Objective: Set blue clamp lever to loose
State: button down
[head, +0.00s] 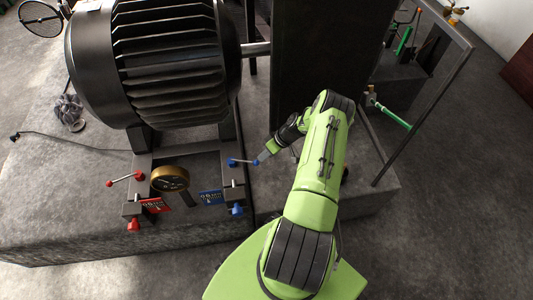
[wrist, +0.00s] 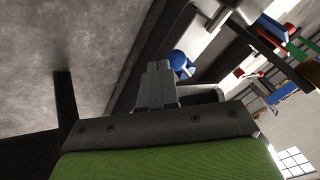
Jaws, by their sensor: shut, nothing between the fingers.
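The blue clamp lever (head: 244,161) is a thin metal rod with blue ends, lying roughly level across the right side of the dynamo's mount. My gripper (head: 262,156) is at the rod's right end, with its fingers shut and nothing between them. In the wrist view the shut fingers (wrist: 158,70) point up the picture, and a blue rounded part (wrist: 180,62) shows just right of their tips. Whether the fingers touch the lever cannot be told.
The red clamp lever (head: 124,179) is at the left of the mount. A brass gauge (head: 170,178), a red tag (head: 157,205), a blue tag (head: 212,197), a red knob (head: 134,225) and a blue knob (head: 237,210) are nearby. The large dark dynamo (head: 150,60) stands behind.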

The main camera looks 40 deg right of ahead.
jog(key=shift+s+a+r+m+t+h+p, duration=0.1)
jog(key=shift+s+a+m+t+h+p, duration=0.25)
jog(key=shift+m+p, duration=0.4)
